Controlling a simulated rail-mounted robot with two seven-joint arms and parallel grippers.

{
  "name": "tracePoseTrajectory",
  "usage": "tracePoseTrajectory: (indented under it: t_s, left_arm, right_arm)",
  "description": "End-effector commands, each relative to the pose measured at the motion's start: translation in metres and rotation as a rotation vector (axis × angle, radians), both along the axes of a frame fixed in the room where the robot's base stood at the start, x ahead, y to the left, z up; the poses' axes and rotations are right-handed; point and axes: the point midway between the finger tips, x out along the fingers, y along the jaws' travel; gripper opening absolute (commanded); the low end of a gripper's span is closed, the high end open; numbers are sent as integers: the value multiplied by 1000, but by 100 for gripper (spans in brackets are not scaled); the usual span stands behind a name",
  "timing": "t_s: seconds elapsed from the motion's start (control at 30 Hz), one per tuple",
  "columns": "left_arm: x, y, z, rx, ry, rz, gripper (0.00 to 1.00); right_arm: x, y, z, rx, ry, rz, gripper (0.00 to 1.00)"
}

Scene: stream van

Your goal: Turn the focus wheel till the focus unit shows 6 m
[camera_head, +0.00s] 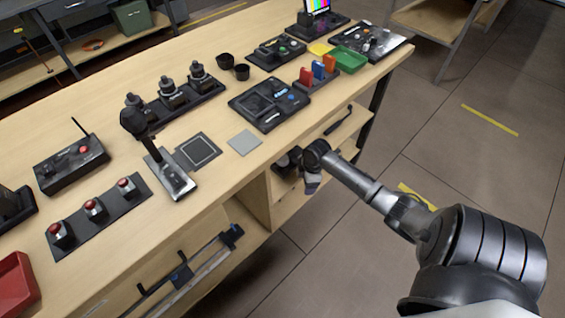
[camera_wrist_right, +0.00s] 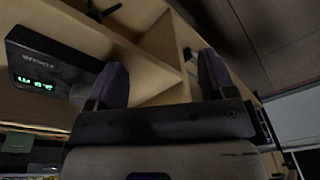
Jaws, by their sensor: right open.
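The focus unit (camera_wrist_right: 45,62) is a dark box with green digits, upside down at the left of the right wrist view. Turned round, the digits appear to read 3.9 m, though they are small. A grey rounded part (camera_wrist_right: 80,93) beside the box, partly behind a finger, may be the focus wheel; I cannot tell for sure. My right gripper (camera_wrist_right: 161,82) is open, its two dark fingers apart with nothing between them. In the head view my right gripper (camera_head: 311,182) is by the shelf opening below the tabletop's front edge. My left gripper is not in view.
The wooden bench (camera_head: 213,205) has a tabletop edge above my right gripper and shelf panels around it. A black lever unit (camera_head: 172,175) and a dark control panel (camera_head: 270,104) stand on top.

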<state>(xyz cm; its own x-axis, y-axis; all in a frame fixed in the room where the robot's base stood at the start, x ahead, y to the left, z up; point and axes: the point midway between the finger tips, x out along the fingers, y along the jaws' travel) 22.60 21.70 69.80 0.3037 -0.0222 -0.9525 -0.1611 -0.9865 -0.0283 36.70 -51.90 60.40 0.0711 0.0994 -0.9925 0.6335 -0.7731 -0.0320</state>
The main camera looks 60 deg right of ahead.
Motion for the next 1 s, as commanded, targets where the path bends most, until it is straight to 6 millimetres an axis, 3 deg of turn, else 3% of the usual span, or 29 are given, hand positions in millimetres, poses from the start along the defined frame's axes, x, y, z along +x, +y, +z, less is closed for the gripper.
tracePoseTrajectory:
  t_s: [0.03, 0.2, 0.4, 0.63, 1.0]
  left_arm:
    - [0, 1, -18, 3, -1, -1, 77]
    - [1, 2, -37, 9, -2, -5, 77]
    - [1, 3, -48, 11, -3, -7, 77]
    - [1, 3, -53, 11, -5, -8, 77]
    - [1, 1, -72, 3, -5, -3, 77]
  right_arm:
    - [10, -33, -7, 19, -21, -3, 76]
    - [28, -104, 6, 94, -116, 8, 76]
    - [35, -145, 21, 141, -207, 15, 76]
    - [46, -145, 25, 155, -236, 18, 76]
    - [101, -98, 23, 154, -237, 20, 76]
